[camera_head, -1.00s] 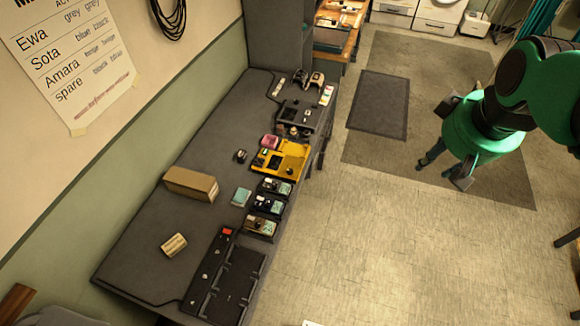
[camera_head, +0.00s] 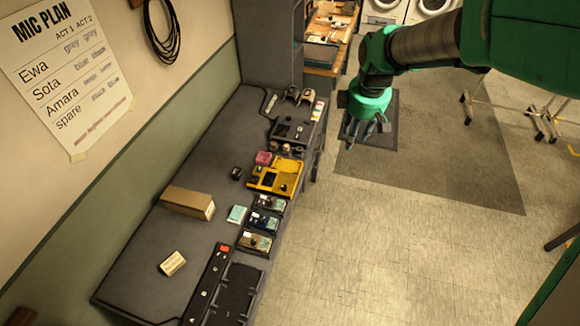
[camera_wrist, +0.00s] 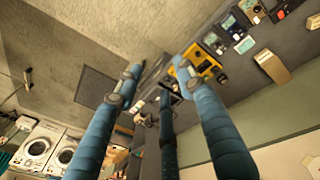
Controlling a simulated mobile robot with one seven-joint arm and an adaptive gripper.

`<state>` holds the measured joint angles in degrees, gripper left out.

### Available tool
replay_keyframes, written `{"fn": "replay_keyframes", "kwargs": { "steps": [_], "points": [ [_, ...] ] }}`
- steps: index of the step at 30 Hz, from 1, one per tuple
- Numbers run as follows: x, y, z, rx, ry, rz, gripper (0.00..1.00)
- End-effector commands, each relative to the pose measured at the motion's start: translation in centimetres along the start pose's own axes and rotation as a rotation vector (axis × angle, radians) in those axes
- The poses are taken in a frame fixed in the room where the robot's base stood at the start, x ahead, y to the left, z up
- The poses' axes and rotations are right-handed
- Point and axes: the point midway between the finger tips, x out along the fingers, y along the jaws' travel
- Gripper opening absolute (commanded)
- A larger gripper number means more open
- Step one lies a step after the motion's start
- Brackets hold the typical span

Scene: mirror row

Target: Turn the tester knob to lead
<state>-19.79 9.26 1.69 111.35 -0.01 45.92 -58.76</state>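A yellow device (camera_head: 264,182), which looks like the tester, sits on the grey bench near its front edge. It has dark parts on its top, and one round dark spot (camera_head: 283,187) may be the knob. Its pointer and labels are too small to read. In the wrist view the yellow device (camera_wrist: 207,62) shows beside the right-hand fingertip. My gripper (camera_head: 363,134) is open and empty, over the floor mat to the right of the bench. In the wrist view its blue fingers (camera_wrist: 158,82) are spread apart, and the bench lies well beyond them.
Several small packs in dark cradles (camera_head: 262,222) stand in front of the yellow device. A cardboard box (camera_head: 187,202) and a small carton (camera_head: 172,263) lie toward the wall. Open floor (camera_head: 370,240) is at right.

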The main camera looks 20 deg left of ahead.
Motion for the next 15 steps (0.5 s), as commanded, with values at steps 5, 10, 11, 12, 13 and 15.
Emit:
{"fn": "replay_keyframes", "kwargs": {
  "steps": [5, 10, 11, 12, 13, 15],
  "points": [
    [3.6, 0.9, -3.7, -0.145, -0.010, -0.034, 0.39],
    [7.2, 1.4, -7.1, -0.285, -0.015, -0.063, 0.39],
    [7.9, 1.4, -7.7, -0.310, -0.016, -0.067, 0.39],
    [8.8, 1.4, -8.4, -0.343, -0.017, -0.075, 0.39],
    [9.5, 1.4, -9.0, -0.367, -0.017, -0.080, 0.39],
    [11.2, 1.3, -10.3, -0.425, -0.019, -0.093, 0.39]
  ]
}}
